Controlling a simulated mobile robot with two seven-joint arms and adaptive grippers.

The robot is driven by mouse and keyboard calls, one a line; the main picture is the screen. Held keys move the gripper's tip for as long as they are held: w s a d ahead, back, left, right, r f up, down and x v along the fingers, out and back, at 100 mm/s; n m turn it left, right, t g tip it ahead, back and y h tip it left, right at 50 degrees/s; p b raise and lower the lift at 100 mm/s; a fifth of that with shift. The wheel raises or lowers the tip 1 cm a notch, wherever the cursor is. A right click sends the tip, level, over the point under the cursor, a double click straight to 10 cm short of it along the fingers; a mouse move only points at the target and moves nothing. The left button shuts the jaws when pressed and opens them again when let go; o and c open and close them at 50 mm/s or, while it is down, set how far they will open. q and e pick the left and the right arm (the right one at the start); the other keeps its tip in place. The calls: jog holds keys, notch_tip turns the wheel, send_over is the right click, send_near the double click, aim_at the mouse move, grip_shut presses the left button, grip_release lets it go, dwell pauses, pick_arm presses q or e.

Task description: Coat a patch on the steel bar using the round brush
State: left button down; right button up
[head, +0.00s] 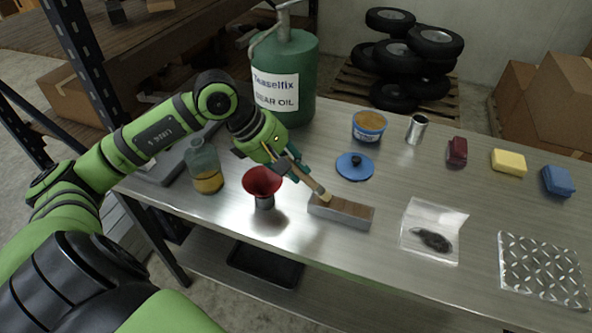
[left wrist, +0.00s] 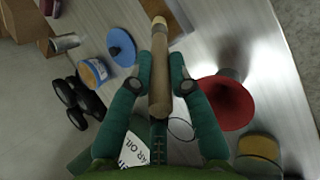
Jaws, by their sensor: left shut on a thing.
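The steel bar (head: 341,211) lies near the front edge of the metal table, with a brownish top face. My left gripper (head: 287,165) is shut on the wooden handle of the round brush (head: 316,188). The brush slants down to the right, and its pale bristle tip is at the left end of the bar; I cannot tell whether it touches. In the left wrist view the brush (left wrist: 160,75) stands between the two green fingers (left wrist: 160,78). The open tub (head: 369,125) of brown paste stands behind, with its blue lid (head: 355,166) lying in front of it. My right gripper is not in view.
A red funnel (head: 262,182) and a glass flask (head: 204,167) stand left of the bar. A green oil can (head: 286,75) stands at the back. A clear bag (head: 434,231), a tread plate (head: 542,268), a metal cup (head: 417,129) and coloured blocks (head: 508,162) are to the right.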

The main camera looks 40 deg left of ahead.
pick_arm(q)
notch_tip(320, 180, up, 2)
jog(key=shift+w+r, duration=0.1)
jog(key=shift+d+r+p, duration=0.2)
jog(key=shift+r+p, duration=0.15)
jog(key=shift+r, duration=0.25)
jog(key=shift+d+r+p, duration=0.15)
jog(key=shift+r+p, duration=0.15)
jog(key=shift+r, duration=0.6)
notch_tip(320, 180, up, 2)
jog(key=shift+a+r+p, duration=0.1)
jog(key=shift+a+p, duration=0.05)
jog(key=shift+p, duration=0.5)
jog(key=shift+r, duration=0.25)
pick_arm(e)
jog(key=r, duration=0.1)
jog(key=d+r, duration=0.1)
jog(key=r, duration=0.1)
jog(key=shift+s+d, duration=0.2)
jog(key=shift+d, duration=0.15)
pick_arm(q)
jog(key=shift+f, duration=0.1)
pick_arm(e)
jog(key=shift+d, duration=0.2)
